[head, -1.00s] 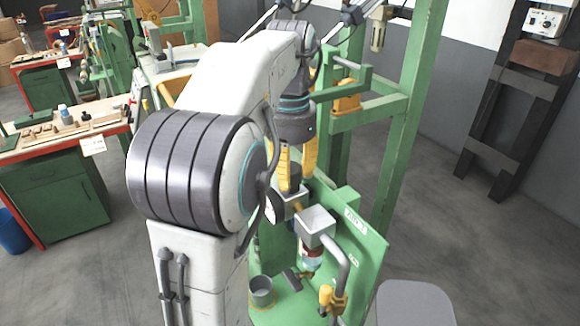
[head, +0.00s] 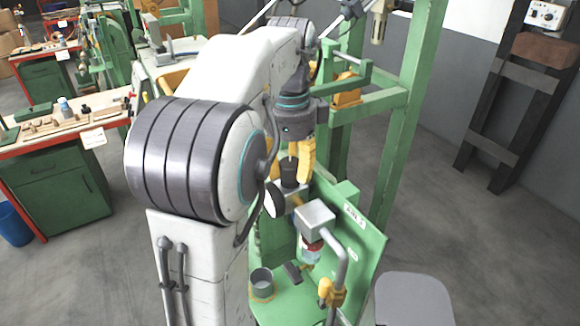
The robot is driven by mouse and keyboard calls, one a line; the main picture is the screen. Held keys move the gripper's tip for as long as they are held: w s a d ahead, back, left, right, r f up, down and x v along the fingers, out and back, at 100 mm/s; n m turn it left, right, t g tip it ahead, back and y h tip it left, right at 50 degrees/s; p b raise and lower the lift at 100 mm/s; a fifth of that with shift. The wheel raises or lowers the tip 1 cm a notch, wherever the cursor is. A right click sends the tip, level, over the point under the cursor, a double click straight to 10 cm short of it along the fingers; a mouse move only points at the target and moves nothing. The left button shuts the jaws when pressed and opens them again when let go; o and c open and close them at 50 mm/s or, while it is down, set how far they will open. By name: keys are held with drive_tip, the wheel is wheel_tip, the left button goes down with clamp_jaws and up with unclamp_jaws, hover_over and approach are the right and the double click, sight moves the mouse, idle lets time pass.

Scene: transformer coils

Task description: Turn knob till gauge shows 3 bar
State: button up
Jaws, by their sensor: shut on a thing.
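My gripper (head: 291,167) with yellow fingers points down at the regulator on the green panel (head: 349,247). Its fingers are shut on the dark knob (head: 289,173) at the regulator's top, one finger on each side. The knob is partly hidden by the fingers. The pressure gauge (head: 274,200) shows a pale face beside the regulator, just below the knob. It is seen at a slant and too small to read its needle or numbers.
A grey block with a red-and-clear bowl (head: 312,247) and a bent grey pipe (head: 342,275) with a yellow-handled valve (head: 331,292) stand close in front. A grey cup (head: 261,281) is on the green base. Green frame posts (head: 408,120) rise behind.

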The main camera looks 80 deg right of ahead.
sight(290, 162)
drive_tip(key=m, duration=0.5)
drive_tip(key=shift+f+m, duration=0.15)
drive_tip(key=shift+m, duration=0.15)
idle(0.5)
drive_tip(key=o, duration=1.2)
drive_tip(key=shift+r, duration=3.8)
